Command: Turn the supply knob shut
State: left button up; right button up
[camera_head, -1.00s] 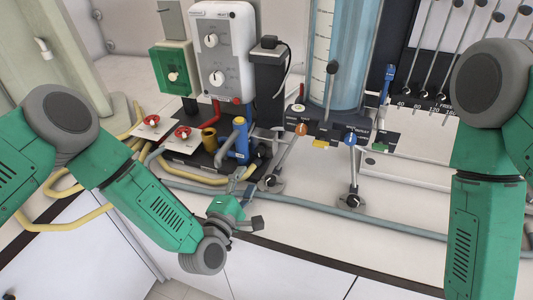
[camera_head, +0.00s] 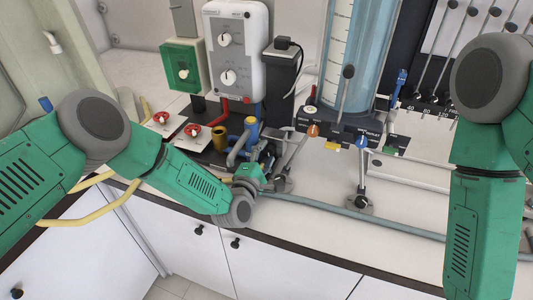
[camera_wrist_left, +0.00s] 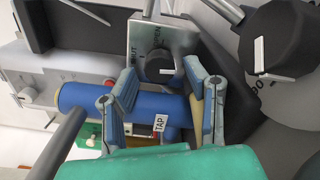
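In the left wrist view a dark round knob (camera_wrist_left: 158,66) with a white pointer line sits on a grey plate (camera_wrist_left: 180,38) marked with what reads as SHUT and OPEN. I take it as the supply knob. My left gripper (camera_wrist_left: 161,74) is open, its two fingers on either side of the knob in the picture; I cannot tell whether they touch it. A blue cylinder (camera_wrist_left: 120,104) labelled TAP lies behind the fingers. In the head view my left gripper (camera_head: 264,158) is at the blue tap (camera_head: 251,131), and the knob is hidden there. My right gripper is out of view.
Two red-wheel valves (camera_head: 192,132), a brass cup (camera_head: 220,140), a grey-white panel (camera_head: 236,50) and a green box (camera_head: 182,66) stand left and behind. A clear column (camera_head: 357,60) with orange and blue knobs stands right. Another black knob (camera_wrist_left: 280,40) is close by.

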pick_arm(q)
jog(key=shift+w+a, duration=0.15)
jog(key=shift+a, duration=0.35)
grip_shut()
jog(key=shift+d+r+y, duration=0.1)
jog(key=shift+d+y, duration=0.2)
jog(key=shift+d, duration=0.6)
jog(key=shift+a, duration=0.2)
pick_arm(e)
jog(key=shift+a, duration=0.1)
